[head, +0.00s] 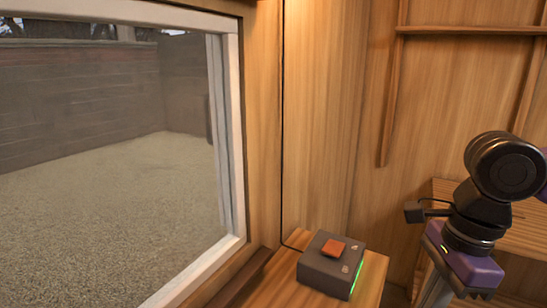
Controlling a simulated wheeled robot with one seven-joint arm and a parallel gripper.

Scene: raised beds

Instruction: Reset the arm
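My arm (492,190) is at the right edge of the head view, with a round black joint above purple parts. Its lower end, which looks like my gripper (468,268), is purple with a grey piece running down out of the bottom of the picture. The fingertips are not visible, so I cannot tell whether it is open or shut or whether it holds anything. A small black part with a cable (414,212) sticks out to its left.
A dark grey box with an orange-red button (334,247) and a green light sits on a wooden ledge (285,272), left of my arm. A wooden shelf (450,193) stands behind my arm. A white-framed window (234,140) fills the left, with gravel outside.

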